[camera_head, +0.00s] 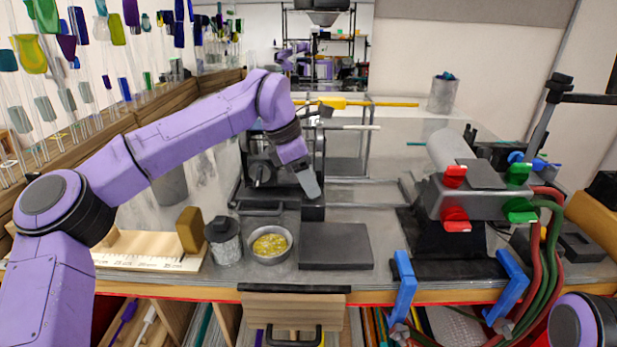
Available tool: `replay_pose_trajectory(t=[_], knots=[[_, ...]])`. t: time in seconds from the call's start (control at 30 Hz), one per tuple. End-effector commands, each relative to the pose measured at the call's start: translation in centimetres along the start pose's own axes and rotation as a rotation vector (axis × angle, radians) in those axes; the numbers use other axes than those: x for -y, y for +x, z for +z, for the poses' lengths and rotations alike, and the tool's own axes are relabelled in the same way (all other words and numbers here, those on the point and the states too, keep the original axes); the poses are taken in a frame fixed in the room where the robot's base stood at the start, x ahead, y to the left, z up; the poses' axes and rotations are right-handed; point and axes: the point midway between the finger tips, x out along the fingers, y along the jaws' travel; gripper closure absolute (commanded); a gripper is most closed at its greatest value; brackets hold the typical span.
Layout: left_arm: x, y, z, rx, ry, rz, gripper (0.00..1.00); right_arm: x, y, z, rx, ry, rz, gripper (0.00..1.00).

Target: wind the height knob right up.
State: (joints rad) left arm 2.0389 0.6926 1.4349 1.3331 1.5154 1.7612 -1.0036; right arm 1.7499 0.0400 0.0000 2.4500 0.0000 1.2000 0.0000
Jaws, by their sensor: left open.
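My left arm reaches in from the left, and its gripper (309,184) points down at the right front of a black and grey metal machine (258,160). The gripper is open, with grey fingers seen nearly edge-on and nothing visible between them. A small rounded part on the machine's front (262,174) looks like a knob, but I cannot be sure it is the height knob. It is left of the gripper and apart from it. The gripper and wrist hide part of the machine's right side. Of my right arm only a purple joint shows at the lower right corner; its gripper is out of view.
A bowl of yellow bits (270,244), a lidded jar (223,241) and a dark flat block (335,246) stand in front of the machine. A torch burner with red and green valves (480,195) stands at right. Glass rods (40,110) line the left wall.

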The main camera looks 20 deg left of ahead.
Motion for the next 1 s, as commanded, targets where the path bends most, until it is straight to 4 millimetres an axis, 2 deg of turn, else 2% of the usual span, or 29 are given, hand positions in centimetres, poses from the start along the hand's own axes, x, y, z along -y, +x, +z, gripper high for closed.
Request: replay_pose_trajectory(t=[0.2,0.23,0.3,0.37,1.0], knots=[[0.0,0.12,-0.01,0.0,0.0,0.0,0.54,0.0,0.01,0.01,0.0,0.0,0.0,0.37],[0.0,0.12,-0.01,0.0,0.0,0.0,0.6,0.0,0.01,0.01,0.0,0.0,0.0,0.37],[0.01,0.11,-0.01,0.0,0.0,0.0,0.83,0.0,0.01,0.0,0.0,0.0,0.0,0.37],[0.0,0.1,-0.01,0.0,0.0,0.0,1.0,0.0,0.01,0.0,0.0,0.0,0.0,0.37],[-0.05,0.03,-0.02,0.001,-0.009,0.007,1.0,0.02,0.17,0.07,0.0,0.0,0.0,0.37]])
